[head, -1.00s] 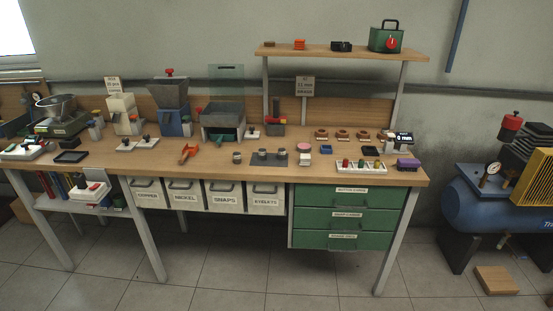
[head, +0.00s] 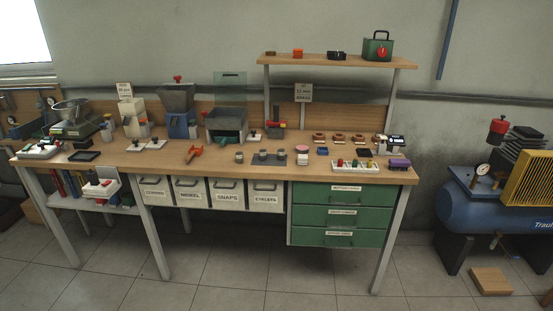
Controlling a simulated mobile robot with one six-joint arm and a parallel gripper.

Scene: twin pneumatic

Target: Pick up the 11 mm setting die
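Small grey metal cylinders that look like dies stand in the middle of the workbench near its front edge. One cylinder (head: 239,157) stands alone at the left. Two more, a left one (head: 262,154) and a right one (head: 281,153), are on a dark grey plate (head: 271,161). A pink-topped round piece (head: 302,149) stands just right of the plate. No size marking is readable on any of them, so I cannot tell which is the 11 mm setting die. My gripper is not in view.
The wooden workbench (head: 215,165) carries red-orange pliers (head: 194,154), presses and hoppers behind, and a white tray of coloured knobs (head: 354,165) at right. A blue compressor (head: 480,205) is on the right.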

